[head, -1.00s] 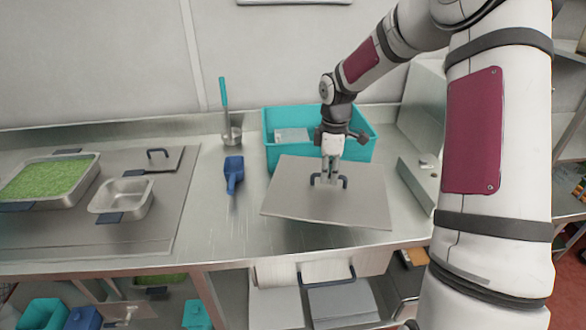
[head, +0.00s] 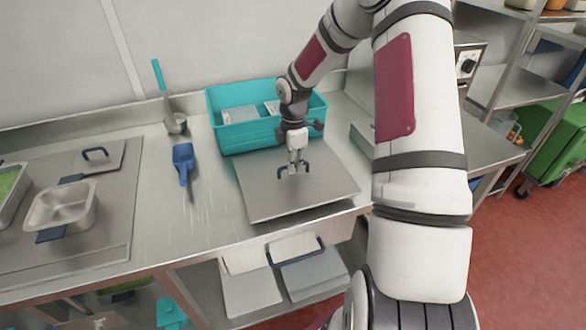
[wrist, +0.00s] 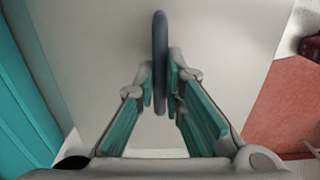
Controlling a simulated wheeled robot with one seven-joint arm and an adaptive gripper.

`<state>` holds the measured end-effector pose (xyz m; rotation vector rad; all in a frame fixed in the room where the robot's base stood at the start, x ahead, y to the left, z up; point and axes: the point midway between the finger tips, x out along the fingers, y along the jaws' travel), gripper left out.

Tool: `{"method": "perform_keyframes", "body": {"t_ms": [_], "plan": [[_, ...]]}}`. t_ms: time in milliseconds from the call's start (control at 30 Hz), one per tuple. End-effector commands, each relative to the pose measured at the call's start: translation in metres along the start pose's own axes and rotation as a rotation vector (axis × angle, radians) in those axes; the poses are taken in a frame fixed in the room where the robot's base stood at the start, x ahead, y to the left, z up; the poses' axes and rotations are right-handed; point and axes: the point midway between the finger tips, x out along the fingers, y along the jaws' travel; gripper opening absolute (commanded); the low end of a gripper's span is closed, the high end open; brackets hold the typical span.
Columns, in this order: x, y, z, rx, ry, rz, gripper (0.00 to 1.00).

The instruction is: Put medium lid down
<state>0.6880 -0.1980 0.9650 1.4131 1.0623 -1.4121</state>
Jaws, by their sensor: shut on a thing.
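The medium lid (head: 330,185) is a flat grey metal plate with a dark blue loop handle (head: 281,172). My gripper (head: 293,168) is shut on the handle from above. In the wrist view the handle (wrist: 160,60) stands between the two fingers of my gripper (wrist: 161,88), with the lid's pale face (wrist: 100,50) behind. The lid is over the right part of the steel counter, close to its front edge and in front of the teal bin. I cannot tell whether its underside touches the counter.
A teal bin (head: 228,136) stands behind the lid. A small steel pan (head: 62,205) and a small lid (head: 100,153) are farther left. The counter between scoop and lid is clear.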

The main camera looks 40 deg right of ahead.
Motion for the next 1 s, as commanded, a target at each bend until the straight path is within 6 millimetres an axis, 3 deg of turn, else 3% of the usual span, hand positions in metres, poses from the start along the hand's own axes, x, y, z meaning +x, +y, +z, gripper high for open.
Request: {"method": "perform_keyframes", "body": {"t_ms": [167, 533, 633, 1000], "plan": [[0.022, 0.0, -0.001, -0.002, 0.001, 0.0, 0.0], [0.026, 0.0, 0.0, 0.0, 0.0, 0.0, 0.0], [0.026, 0.0, 0.0, 0.0, 0.0, -0.001, 0.28], [0.023, 0.0, 0.0, 0.0, 0.0, 0.0, 0.3]]}}
